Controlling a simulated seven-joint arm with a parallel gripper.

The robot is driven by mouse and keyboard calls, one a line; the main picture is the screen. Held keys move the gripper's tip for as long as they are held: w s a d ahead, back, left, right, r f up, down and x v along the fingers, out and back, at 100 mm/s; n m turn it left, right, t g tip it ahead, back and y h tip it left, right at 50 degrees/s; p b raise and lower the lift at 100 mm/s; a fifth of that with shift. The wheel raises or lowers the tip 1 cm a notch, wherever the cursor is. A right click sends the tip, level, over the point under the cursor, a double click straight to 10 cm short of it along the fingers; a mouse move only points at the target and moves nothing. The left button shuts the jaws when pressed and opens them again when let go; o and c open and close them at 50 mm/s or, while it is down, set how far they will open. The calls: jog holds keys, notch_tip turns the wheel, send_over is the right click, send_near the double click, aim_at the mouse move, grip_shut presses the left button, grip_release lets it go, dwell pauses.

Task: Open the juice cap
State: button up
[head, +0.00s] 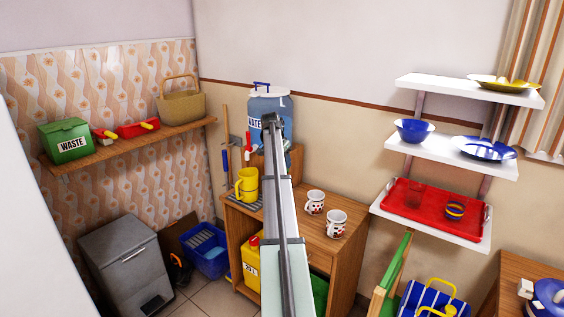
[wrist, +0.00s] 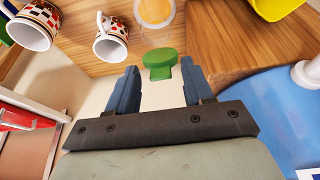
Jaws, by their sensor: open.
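A green rounded cap-like piece (wrist: 160,62) shows in the wrist view, between and just beyond the fingertips of my gripper (wrist: 153,78). It has a short stem toward my gripper; I cannot tell what it is fixed to. My gripper is open, one blue-grey finger on each side, and nothing is held between them. Beyond the green piece, a round white-rimmed opening with an orange-yellow middle (wrist: 154,11) shows at the top edge. In the head view, my arm reaches to the wooden cabinet and hides the fingertips and the green piece.
A blue water container (head: 271,107) stands behind my arm and fills the right of the wrist view. Two patterned mugs (head: 315,202) and a yellow pitcher (head: 247,186) stand on the wooden cabinet (head: 328,247). Wall shelves (head: 450,150) are at right, a grey bin (head: 125,262) at left.

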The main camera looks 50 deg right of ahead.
jog(key=v, duration=1.3)
jog(key=shift+a+r, duration=0.2)
jog(key=shift+r, duration=0.15)
